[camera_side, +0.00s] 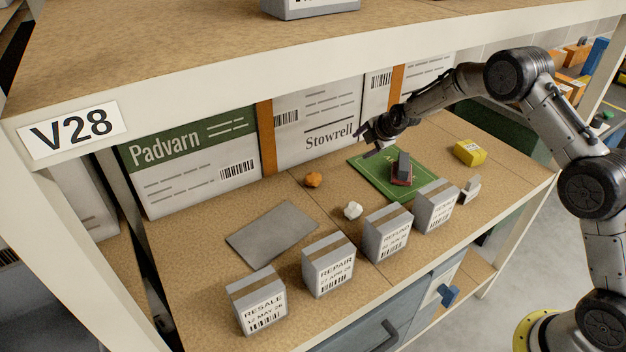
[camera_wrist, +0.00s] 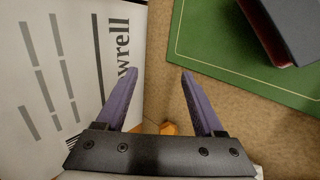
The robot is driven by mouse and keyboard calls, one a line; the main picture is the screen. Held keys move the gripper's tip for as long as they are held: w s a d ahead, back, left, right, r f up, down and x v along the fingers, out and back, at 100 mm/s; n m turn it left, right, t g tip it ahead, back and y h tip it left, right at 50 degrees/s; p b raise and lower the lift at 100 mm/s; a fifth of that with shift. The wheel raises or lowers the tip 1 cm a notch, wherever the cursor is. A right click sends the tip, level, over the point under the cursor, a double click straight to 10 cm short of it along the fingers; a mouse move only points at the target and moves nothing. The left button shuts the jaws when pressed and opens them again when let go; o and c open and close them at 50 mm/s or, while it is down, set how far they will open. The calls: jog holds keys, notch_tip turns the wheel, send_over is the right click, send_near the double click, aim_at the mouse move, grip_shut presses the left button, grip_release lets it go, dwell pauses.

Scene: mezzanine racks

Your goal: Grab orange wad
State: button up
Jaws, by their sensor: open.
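The orange wad (camera_side: 313,180) is a small crumpled ball lying on the brown shelf board, in front of the Stowrell panel. In the wrist view the orange wad (camera_wrist: 169,128) shows low in the picture, partly hidden behind the gripper body. My gripper (camera_side: 371,143) is open and empty, above the back of the shelf near the green mat, to the right of the wad and apart from it. In the wrist view the two purple fingers of my gripper (camera_wrist: 158,72) stand wide apart with bare board between them.
A white wad (camera_side: 353,210) lies nearer the front. A green mat (camera_side: 376,185) bears a dark block on a red one; a yellow box (camera_side: 470,153) is to its right. A grey sheet (camera_side: 272,236) lies left. Several grey boxes (camera_side: 328,264) line the front. The upper shelf (camera_side: 330,50) overhangs.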

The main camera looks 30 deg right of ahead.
aim_at(316, 175)
jog(key=s+a+n+g+y, duration=0.1)
jog(key=a+n+g+y, duration=0.2)
jog(key=a, duration=1)
jog(key=shift+n, duration=0.4)
jog(key=shift+a+x, duration=0.2)
jog(key=shift+x, duration=1.45)
jog(key=shift+a+x, duration=0.2)
jog(key=shift+x, duration=1.5)
jog(key=shift+s, duration=0.15)
jog(key=shift+c, duration=0.2)
